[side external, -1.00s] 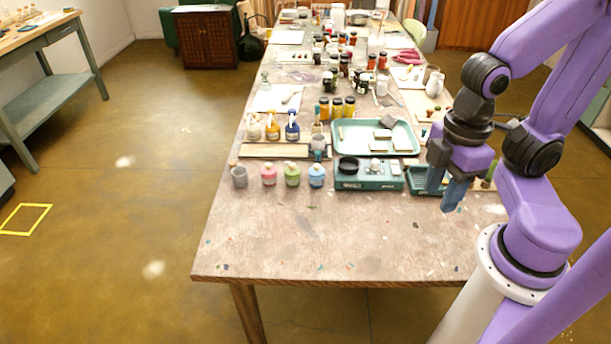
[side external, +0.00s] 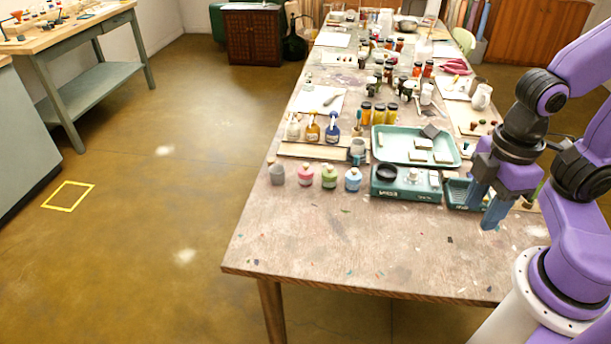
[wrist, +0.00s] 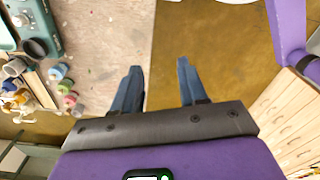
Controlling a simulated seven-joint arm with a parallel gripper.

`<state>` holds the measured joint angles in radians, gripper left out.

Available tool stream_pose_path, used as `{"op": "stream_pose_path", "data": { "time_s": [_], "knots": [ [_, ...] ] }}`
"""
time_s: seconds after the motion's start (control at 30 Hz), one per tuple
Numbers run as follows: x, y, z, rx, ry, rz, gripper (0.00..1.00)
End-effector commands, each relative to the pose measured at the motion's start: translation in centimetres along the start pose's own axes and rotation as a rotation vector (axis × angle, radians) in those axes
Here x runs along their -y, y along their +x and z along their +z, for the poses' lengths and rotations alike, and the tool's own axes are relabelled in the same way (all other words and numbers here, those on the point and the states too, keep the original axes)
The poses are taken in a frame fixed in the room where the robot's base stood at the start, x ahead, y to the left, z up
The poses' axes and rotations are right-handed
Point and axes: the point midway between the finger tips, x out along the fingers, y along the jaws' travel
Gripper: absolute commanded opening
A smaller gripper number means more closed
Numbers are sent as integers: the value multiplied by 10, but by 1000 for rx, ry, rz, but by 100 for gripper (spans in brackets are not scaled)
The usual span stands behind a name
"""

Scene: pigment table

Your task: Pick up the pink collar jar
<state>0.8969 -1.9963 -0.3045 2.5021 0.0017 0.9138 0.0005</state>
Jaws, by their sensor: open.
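The pink collar jar (side external: 305,175) stands upright near the left edge of the table, between a grey jar (side external: 277,173) and a green collar jar (side external: 329,175). A blue collar jar (side external: 353,179) stands to the right of the green one. In the wrist view the pink collar jar (wrist: 70,101) is small, at the left. My gripper (side external: 482,213) is open and empty above the right part of the table, well to the right of the pink jar. In the wrist view the gripper's two blue fingers (wrist: 158,72) are apart with nothing between them.
A teal scale (side external: 405,192) stands between the jars and my gripper. A teal tray (side external: 452,157) and dropper bottles (side external: 312,130) on a board are behind. The front of the table (side external: 350,245) is mostly bare.

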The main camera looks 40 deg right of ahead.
Motion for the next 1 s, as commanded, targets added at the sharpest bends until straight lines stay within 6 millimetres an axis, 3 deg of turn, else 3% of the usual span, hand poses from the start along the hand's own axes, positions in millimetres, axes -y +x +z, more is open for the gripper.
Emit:
{"op": "stream_pose_path", "data": {
  "time_s": [0.37, 0.43, 0.77, 0.87, 1.0],
  "knots": [
    [0, 0, 0, 0, 0, 0, 43],
    [0, 0, 0, 0, 0, 0, 62],
    [-2, 0, -3, 0, 11, 2, 63],
    [-9, -1, -16, 1, 64, 12, 63],
    [-32, -3, -52, 0, 221, 44, 63]
  ]
}}
